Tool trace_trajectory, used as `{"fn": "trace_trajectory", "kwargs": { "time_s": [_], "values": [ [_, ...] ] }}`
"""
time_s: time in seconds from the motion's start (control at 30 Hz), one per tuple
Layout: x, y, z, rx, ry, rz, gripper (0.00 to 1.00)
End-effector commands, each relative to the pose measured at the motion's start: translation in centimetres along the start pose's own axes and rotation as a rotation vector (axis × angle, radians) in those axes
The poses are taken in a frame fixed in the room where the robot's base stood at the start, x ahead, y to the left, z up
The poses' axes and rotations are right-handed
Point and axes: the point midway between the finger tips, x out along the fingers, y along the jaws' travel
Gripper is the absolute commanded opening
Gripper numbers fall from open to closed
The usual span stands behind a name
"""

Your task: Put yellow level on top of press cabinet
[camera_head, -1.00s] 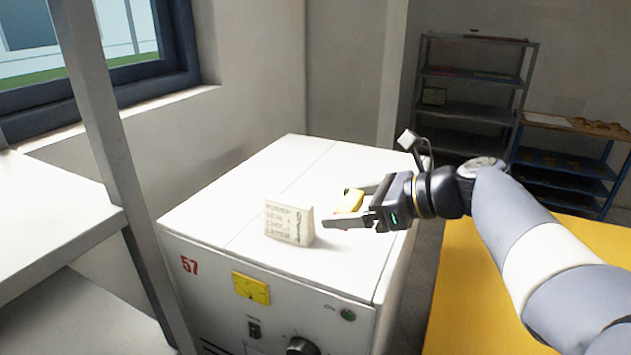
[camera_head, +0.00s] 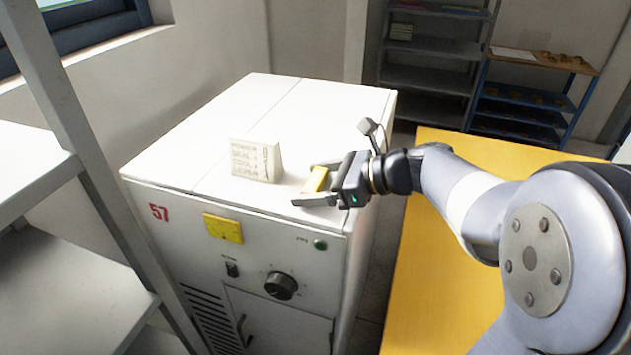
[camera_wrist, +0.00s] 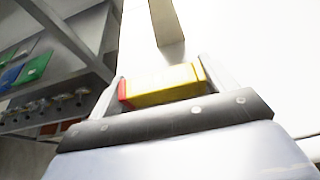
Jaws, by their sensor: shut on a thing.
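I cannot tell whether the level touches the top. The cabinet is white, with a red 57, a yellow meter, a green button and a black knob on its front.
A white block with lettering (camera_head: 255,160) stands on the cabinet top, just left of my gripper. A grey shelf rack (camera_head: 75,170) is at the left. A yellow surface (camera_head: 432,270) lies right of the cabinet. The back of the cabinet top is clear.

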Motion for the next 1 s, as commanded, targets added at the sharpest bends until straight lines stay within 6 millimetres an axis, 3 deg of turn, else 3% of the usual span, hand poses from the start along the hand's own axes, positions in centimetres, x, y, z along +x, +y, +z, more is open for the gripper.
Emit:
{"fn": "trace_trajectory", "kwargs": {
  "time_s": [0.13, 0.17, 0.4, 0.73, 1.0],
  "values": [
    [0.2, 0.0, -0.4, 0.000, 0.000, 0.000, 0.53],
    [0.2, 0.0, -0.4, 0.000, 0.000, 0.000, 0.81],
    [0.1, 0.0, -0.3, 0.000, 0.000, 0.000, 1.00],
    [-0.2, -0.1, 0.1, -0.001, 0.000, -0.002, 1.00],
    [-4.7, -0.2, 0.0, -0.001, -0.001, -0.008, 1.00]
  ]
}}
